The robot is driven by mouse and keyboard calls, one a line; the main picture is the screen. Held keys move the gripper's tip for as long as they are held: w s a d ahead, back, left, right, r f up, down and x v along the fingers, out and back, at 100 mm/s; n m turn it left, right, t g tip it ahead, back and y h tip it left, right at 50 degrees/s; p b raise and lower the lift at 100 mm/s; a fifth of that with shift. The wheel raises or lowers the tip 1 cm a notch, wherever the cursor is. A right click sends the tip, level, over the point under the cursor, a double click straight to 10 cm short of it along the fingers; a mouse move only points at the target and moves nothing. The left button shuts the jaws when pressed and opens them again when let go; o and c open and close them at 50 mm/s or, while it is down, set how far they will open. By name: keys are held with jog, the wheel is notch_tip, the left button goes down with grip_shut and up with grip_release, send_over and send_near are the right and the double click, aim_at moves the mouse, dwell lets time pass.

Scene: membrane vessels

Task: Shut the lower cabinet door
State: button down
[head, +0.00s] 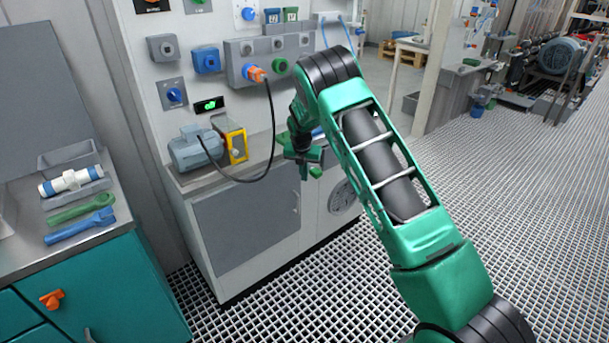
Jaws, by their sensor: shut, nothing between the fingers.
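The lower cabinet door (245,225) is a grey panel in the front of the white cabinet (215,275), below the worktop. It looks about flush with the front, but I cannot tell whether a small gap is left. A slim handle (296,201) sits near its right edge. My green gripper (308,172) is shut and empty, pointing down in front of the worktop edge, above and near the handle. It looks apart from the door. My forearm hides part of the cabinet's right side.
A motor (194,148) with a yellow-framed part (237,146) stands on the worktop, and a black cable (272,135) loops down beside it. A teal cabinet (110,295) with wrenches (82,226) on top is at left. The grating floor (500,190) is clear at right.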

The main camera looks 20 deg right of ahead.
jog(key=s+d+r, duration=0.2)
jog(key=s+r, duration=0.3)
jog(key=r, duration=0.5)
jog(key=s+d+r+m, duration=0.3)
jog(key=s+r+m, duration=0.25)
jog(key=s, duration=0.25)
jog(key=s+d+r+m+g+y, duration=0.1)
jog(key=s+d+r+m, duration=0.3)
jog(key=s+m, duration=0.3)
jog(key=s+d+r+m, duration=0.3)
jog(key=s+r+m, duration=0.2)
jog(key=s, duration=0.4)
jog(key=s+a+m+g, duration=0.1)
jog(key=s+a+m, duration=0.1)
jog(key=s+m, duration=1.6)
jog(key=s, duration=1.3)
jog(key=shift+s+g+y, duration=0.25)
jog(key=shift+g+y, duration=0.05)
jog(key=shift+y, duration=0.1)
jog(key=shift+r, duration=0.1)
